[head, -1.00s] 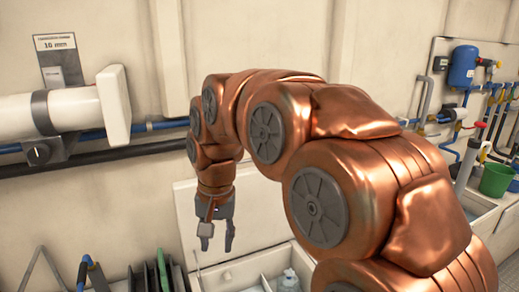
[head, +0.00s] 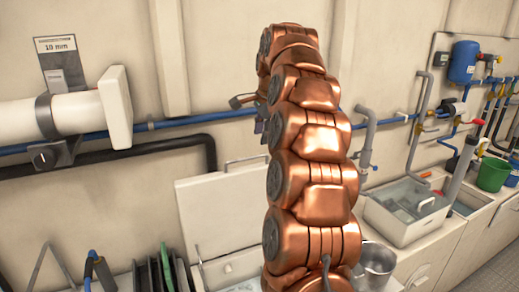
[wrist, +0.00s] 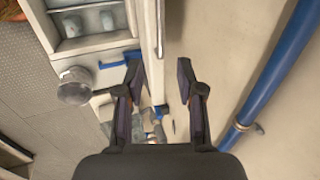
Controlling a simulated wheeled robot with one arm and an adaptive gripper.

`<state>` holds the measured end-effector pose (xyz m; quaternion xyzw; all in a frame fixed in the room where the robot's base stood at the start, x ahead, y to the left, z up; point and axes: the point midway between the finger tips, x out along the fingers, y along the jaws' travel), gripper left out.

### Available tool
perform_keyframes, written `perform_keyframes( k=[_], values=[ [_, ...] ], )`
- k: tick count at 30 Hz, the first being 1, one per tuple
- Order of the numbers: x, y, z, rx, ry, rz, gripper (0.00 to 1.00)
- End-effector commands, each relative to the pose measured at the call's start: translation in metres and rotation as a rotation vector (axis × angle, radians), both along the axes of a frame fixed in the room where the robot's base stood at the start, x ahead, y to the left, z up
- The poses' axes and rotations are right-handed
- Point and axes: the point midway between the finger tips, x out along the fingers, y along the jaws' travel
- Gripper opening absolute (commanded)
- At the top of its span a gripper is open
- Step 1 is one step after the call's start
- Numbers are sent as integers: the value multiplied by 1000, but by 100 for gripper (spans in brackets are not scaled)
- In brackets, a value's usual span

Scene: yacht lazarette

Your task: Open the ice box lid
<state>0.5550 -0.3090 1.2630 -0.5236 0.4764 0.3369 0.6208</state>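In the wrist view, an open compartment (wrist: 88,45) with pale items inside lies at upper left, beside what appears to be the lid's edge (wrist: 150,25). My gripper (wrist: 160,85) has its fingers spread with nothing between them. In the head view it is mostly hidden behind my arm, up near the wall.
A steel pot (head: 378,262) stands right of my arm. A white basin (head: 400,235) and a green bucket (head: 492,174) are farther right. Blue and black pipes run along the wall; a blue pipe (wrist: 280,70) is right of my gripper in the wrist view.

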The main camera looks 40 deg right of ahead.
Motion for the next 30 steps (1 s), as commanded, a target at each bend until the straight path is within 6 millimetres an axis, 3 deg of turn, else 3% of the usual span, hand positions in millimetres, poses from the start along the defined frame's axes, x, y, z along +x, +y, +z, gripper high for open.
perform_keyframes(
  k=[8, 24, 30],
  values=[
    [4, -4, -10, 5, 3, -15, 37],
    [21, -8, -61, 4, 4, -13, 37],
    [25, -10, -71, 1, -1, -13, 37]
  ],
)
